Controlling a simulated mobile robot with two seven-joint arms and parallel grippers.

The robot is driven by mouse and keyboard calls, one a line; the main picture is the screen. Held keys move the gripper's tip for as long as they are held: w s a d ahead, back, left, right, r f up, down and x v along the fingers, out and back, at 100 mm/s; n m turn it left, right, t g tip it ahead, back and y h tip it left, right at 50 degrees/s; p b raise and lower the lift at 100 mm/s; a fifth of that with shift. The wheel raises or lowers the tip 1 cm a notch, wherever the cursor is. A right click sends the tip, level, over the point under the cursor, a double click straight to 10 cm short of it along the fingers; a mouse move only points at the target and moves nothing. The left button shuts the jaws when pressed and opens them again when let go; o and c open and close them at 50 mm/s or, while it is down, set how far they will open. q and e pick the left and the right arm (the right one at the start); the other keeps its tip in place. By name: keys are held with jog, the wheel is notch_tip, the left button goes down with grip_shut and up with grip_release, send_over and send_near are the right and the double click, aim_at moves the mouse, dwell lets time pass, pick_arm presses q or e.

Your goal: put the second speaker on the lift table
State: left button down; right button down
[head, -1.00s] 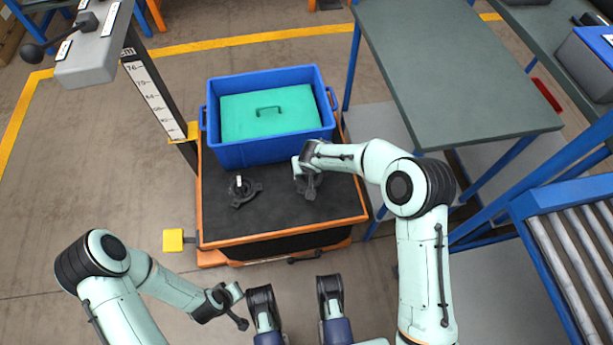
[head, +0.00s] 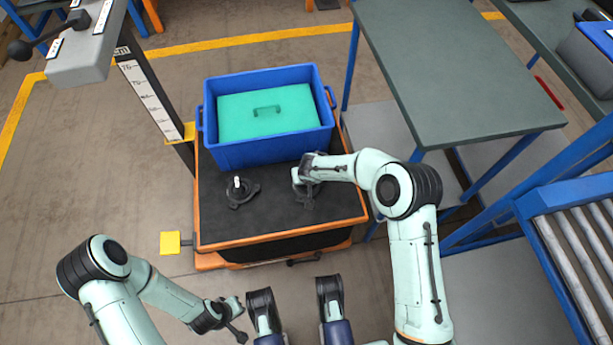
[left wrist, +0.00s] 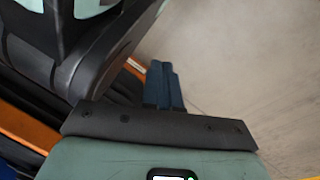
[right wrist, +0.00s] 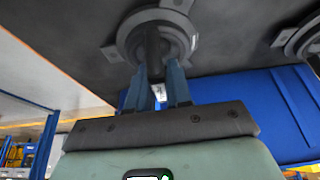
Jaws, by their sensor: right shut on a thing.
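The lift table (head: 230,232) has a black top and an orange frame. One speaker (head: 241,193), dark and round with protruding feet and a white top piece, stands on its left front part. A second, similar dark speaker (head: 309,198) is at the right front of the top, partly hidden under my right gripper (head: 302,178). In the right wrist view my right gripper (right wrist: 157,72) is shut on the post of this speaker (right wrist: 180,38); its base appears at the black surface. My left gripper (head: 240,318) is in front of the table, empty; its fingers (left wrist: 165,72) are together.
A blue crate (head: 262,154) with a green lid-like piece (head: 245,121) fills the back of the lift table. A grey-green bench (head: 450,70) and rollers (head: 575,262) are on the right.

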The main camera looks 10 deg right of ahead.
jog(key=c, duration=1)
grip_release()
jog(key=shift+c, duration=0.2)
pick_arm(q)
jog(key=shift+s, duration=0.1)
pick_arm(e)
jog(key=shift+r, duration=0.3)
jog(key=p+v, duration=0.3)
jog(key=v, duration=0.9)
jog(key=s+f+m+g+y, duration=0.1)
jog(key=s+f+g+y, duration=0.25)
jog(key=s+f, duration=0.85)
pick_arm(q)
jog(key=w+r+t, duration=0.2)
jog(key=w+r, duration=0.3)
jog(key=w, duration=0.1)
jog(key=shift+d+r, duration=0.2)
jog(key=shift+d, duration=0.25)
pick_arm(e)
jog(key=s+d+f+m+t+h, duration=0.1)
jog(key=s+d+f+m, duration=0.1)
jog(key=s, duration=0.4)
jog(key=s+d+f+m+t, duration=0.1)
jog(key=s+d+f+m, duration=0.1)
jog(key=s+d+f, duration=0.3)
jog(key=shift+s+d+h, duration=0.3)
jog(key=shift+s+h, duration=0.05)
jog(key=shift+s, duration=0.05)
